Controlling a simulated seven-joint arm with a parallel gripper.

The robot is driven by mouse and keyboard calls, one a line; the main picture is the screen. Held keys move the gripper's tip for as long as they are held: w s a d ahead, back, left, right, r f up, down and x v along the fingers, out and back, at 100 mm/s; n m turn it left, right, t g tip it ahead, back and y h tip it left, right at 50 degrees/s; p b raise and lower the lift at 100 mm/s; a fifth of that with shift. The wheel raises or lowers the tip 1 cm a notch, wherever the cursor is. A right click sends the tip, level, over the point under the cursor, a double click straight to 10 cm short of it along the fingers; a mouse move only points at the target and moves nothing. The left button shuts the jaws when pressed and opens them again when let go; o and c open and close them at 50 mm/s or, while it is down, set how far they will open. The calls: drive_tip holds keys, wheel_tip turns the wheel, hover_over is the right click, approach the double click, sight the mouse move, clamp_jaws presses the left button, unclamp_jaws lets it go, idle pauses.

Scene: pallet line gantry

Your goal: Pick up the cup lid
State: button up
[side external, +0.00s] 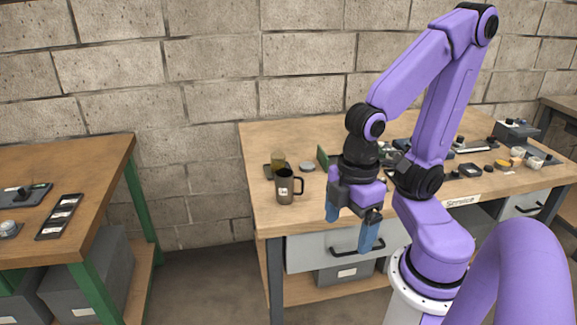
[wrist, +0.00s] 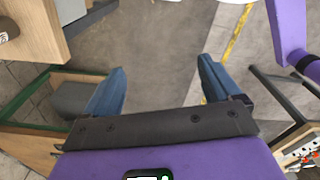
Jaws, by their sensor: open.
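A small grey round disc, which looks like the cup lid (side external: 307,167), lies flat on the wooden workbench (side external: 262,215) in the side view. It sits behind and to the right of a dark mug (side external: 285,190) with a handle and a label. My gripper (side external: 350,228) is open and empty, with its blue fingers pointing down near the bench's front edge, to the right of the mug. The lid is apart from my gripper. In the wrist view, my gripper (wrist: 162,78) has only floor between its fingers, and the lid does not show.
A green upright piece (side external: 322,157) stands right of the lid, close to my arm. Several small parts crowd the bench's right side. Another bench (side external: 75,165) stands at the left.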

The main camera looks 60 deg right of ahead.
drive_tip(key=w+d+n+t+h, duration=0.1)
drive_tip(key=w+d+n, duration=0.1)
drive_tip(key=w, duration=1.4)
drive_tip(key=w+d+n+h, duration=0.1)
drive_tip(key=w+d+n, duration=0.1)
drive_tip(key=w+d, duration=0.8)
drive_tip(key=n+h, duration=0.3)
hover_over(307, 165)
drive_tip(key=a, duration=0.3)
drive_tip(key=shift+g, duration=0.3)
drive_tip(key=f, duration=1.4)
drive_tip(key=shift+s, duration=0.2)
drive_tip(key=shift+x, duration=3.2)
drive_tip(key=c, duration=1.1)
